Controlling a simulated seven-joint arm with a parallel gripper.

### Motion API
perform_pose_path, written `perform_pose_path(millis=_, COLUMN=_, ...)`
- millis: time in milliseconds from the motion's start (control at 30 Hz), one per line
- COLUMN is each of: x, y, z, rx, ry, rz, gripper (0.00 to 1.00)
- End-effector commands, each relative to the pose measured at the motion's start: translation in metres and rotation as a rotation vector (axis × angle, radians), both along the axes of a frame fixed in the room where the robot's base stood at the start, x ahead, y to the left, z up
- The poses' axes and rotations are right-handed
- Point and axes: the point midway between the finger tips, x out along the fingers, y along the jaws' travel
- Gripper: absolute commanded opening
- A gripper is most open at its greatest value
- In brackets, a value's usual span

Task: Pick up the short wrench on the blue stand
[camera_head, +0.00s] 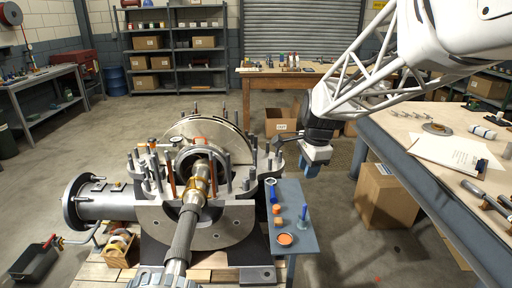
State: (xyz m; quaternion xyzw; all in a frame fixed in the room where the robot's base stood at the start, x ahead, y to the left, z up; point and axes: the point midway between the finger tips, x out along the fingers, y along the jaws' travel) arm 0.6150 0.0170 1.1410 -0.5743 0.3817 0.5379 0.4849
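The blue stand (308,243) is a small blue-grey table at the right side of the split casing. A short blue piece with a rounded end (272,187) lies near its back left edge and looks like the short wrench, though it is too small to be certain. My gripper (309,171) points down with blue fingers, above and to the right of that piece, near the back right of the stand. It appears apart from everything on the stand. Whether its fingers are open or shut does not show.
The metal casing (153,222) with upright studs and a shaft (183,237) stands close on the left. A workbench (408,165) and a cardboard box (388,196) are right.

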Motion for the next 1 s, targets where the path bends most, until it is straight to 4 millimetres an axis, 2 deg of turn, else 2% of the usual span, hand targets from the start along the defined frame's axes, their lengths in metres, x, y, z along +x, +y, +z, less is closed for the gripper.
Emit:
perform_pose_path(millis=100, x=0.029, y=0.002, z=-0.011, rx=0.022, ry=0.021, rz=-0.110, gripper=0.29)
perform_pose_path(millis=467, x=0.110, y=0.009, z=-0.047, rx=0.083, ry=0.084, rz=-0.459, gripper=0.29)
perform_pose_path(millis=1000, x=0.224, y=0.019, z=-0.127, rx=0.151, ry=0.186, rz=-0.987, gripper=0.29)
